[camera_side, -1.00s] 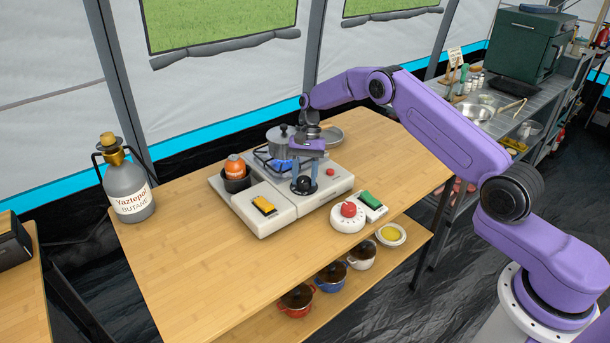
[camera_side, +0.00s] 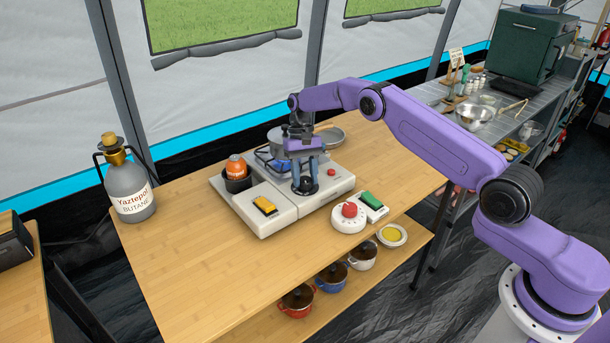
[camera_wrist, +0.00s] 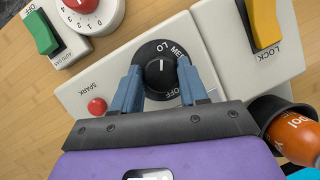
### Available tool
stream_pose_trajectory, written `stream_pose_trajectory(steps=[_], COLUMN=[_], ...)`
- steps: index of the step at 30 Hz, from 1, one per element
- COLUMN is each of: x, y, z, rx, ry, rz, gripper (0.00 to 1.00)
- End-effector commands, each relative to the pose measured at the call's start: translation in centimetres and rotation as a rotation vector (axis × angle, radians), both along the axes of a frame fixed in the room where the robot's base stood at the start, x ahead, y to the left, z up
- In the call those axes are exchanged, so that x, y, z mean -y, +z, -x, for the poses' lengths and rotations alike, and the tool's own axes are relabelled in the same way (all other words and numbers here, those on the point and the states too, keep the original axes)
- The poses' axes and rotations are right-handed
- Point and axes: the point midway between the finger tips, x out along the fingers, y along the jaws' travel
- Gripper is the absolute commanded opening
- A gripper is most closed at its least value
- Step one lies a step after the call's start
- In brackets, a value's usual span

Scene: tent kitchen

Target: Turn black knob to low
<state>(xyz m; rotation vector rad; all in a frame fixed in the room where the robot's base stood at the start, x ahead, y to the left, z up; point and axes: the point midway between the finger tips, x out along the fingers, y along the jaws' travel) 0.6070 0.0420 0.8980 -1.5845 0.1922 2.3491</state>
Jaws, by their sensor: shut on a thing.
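The black knob (camera_wrist: 160,73) sits on a black dial marked OFF, LO and MED in the wrist view. The white line on the knob points up toward LO. My gripper (camera_wrist: 160,82) has one blue finger on each side of the knob and is shut on it. In the side view my gripper (camera_side: 305,182) reaches down to the front of the white stove (camera_side: 335,185). There its fingers cover most of the knob.
A red SPARK button (camera_wrist: 97,106) and a yellow LOCK switch (camera_wrist: 265,22) flank the knob. A white timer (camera_side: 348,217) and a green switch (camera_side: 371,200) lie in front.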

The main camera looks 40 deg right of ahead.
Motion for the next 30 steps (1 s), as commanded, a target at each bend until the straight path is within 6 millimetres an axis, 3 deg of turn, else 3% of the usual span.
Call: stream_pose_trajectory(steps=[7, 8, 9, 10, 21, 30], x=[0.0, 0.0, 0.0, 0.0, 0.1, 0.5], y=[0.1, 0.1, 0.1, 0.1, 0.4, 3.7], z=[-0.1, -0.1, -0.1, -0.1, -0.2, -1.2], rx=[0.003, 0.003, 0.003, 0.003, 0.002, 0.007], ry=[-0.001, -0.001, -0.002, -0.002, -0.001, -0.001], rz=[-0.001, -0.001, 0.000, 0.000, 0.000, -0.001], gripper=[0.13, 0.53, 0.66, 0.68, 0.68, 0.68])
